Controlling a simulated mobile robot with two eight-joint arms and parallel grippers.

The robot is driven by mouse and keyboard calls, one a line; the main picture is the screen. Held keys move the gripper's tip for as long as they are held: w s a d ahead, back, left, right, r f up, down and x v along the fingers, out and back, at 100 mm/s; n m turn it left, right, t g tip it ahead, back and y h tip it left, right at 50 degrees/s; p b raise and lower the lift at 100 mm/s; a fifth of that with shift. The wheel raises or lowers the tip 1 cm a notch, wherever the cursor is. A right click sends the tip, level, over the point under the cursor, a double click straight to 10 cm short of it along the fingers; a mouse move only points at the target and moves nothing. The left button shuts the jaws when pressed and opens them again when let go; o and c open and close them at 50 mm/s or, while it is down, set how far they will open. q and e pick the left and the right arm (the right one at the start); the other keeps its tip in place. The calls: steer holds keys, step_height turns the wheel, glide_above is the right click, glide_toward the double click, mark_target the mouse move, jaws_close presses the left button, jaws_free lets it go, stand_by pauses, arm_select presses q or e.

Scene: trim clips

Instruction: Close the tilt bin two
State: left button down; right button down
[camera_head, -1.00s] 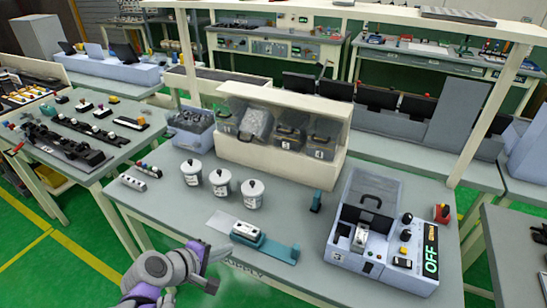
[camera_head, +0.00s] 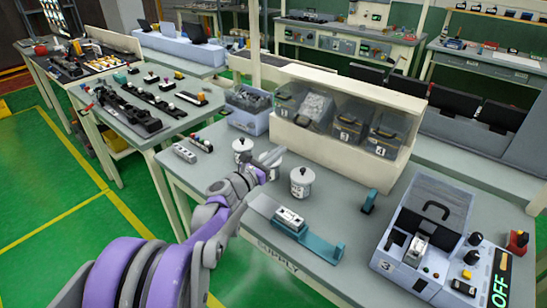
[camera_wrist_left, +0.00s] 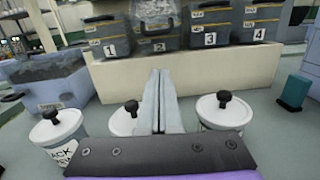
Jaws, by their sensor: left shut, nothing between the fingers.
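The tilt bins sit in a row in a cream housing (camera_head: 335,147) on the table. Tilt bin two (camera_head: 315,108) leans out further than its neighbours, with pale contents showing at its open top. In the left wrist view, bin two (camera_wrist_left: 158,27) is straight ahead, between bin 1 (camera_wrist_left: 107,38) and bin 3 (camera_wrist_left: 209,25). My left gripper (camera_head: 273,158) is shut and empty, in front of the housing and above the white canisters. Its closed fingers in the left wrist view (camera_wrist_left: 160,85) point toward bin two, apart from it. My right gripper is not in view.
White lidded canisters (camera_head: 302,182) stand below and beside my left gripper. A blue-grey bin of parts (camera_head: 248,110) stands left of the housing. A teal clamp (camera_head: 369,201), a supply fixture (camera_head: 290,220) and a control box (camera_head: 425,240) are to the right.

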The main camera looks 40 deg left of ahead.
arm_select(q)
steer(key=w+r, duration=0.3)
steer(key=w, duration=0.4)
steer(key=shift+d+r+p, duration=0.15)
steer(key=shift+d+p, duration=0.2)
steer(key=shift+d, duration=0.05)
steer(key=shift+r, duration=0.1)
steer(key=shift+r+g+p, duration=0.3)
steer(key=shift+r+p, duration=0.05)
steer(key=shift+p, duration=0.1)
